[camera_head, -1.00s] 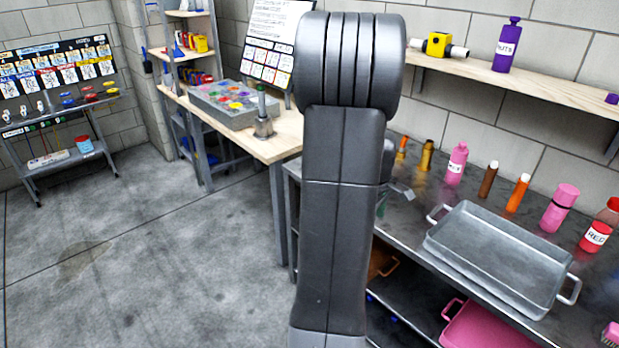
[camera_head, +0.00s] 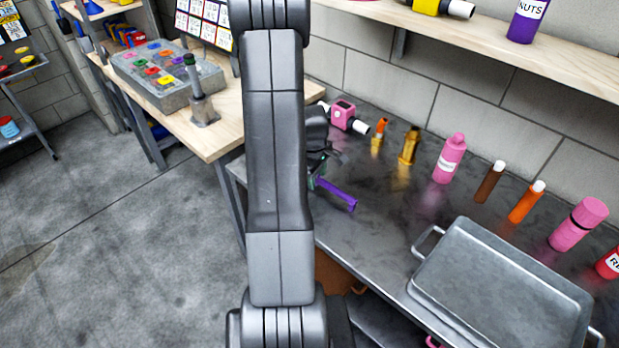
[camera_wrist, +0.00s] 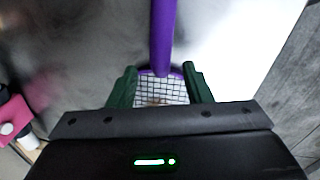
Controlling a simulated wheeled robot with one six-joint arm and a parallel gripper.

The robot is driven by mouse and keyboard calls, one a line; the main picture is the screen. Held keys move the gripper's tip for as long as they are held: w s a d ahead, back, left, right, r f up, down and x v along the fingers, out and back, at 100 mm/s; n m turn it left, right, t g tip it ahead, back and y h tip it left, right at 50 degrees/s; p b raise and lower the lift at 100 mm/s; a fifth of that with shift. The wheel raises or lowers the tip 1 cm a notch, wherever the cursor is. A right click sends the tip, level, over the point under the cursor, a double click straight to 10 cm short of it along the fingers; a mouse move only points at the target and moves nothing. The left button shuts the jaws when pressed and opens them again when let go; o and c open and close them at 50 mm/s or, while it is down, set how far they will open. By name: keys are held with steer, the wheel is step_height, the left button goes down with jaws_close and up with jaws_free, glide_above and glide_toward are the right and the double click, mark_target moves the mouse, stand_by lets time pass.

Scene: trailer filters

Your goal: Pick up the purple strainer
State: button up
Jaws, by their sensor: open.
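The purple strainer (camera_wrist: 163,40) shows in the wrist view with its purple handle running up to the top edge and its wire mesh near the fingers. My gripper (camera_wrist: 161,84) is open, with one green finger on each side of the mesh end. I cannot tell whether the fingers touch the strainer. In the head view the strainer's purple handle (camera_head: 336,194) lies over the dark metal bench (camera_head: 390,210), and my arm hides its other end. My gripper (camera_head: 315,178) is partly hidden behind my arm there.
A pink device (camera_head: 343,113), an orange-topped bottle (camera_head: 377,137) and a gold bottle (camera_head: 409,146) stand behind the strainer. A metal tray (camera_head: 505,280) lies to the right. A wooden table (camera_head: 228,120) with a grey block (camera_head: 165,75) is at left.

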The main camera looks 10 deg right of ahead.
steer(key=shift+d+f, duration=0.1)
steer(key=shift+f, duration=0.7)
jaws_close()
step_height(320, 180, up, 10)
steer(key=shift+b, duration=0.4)
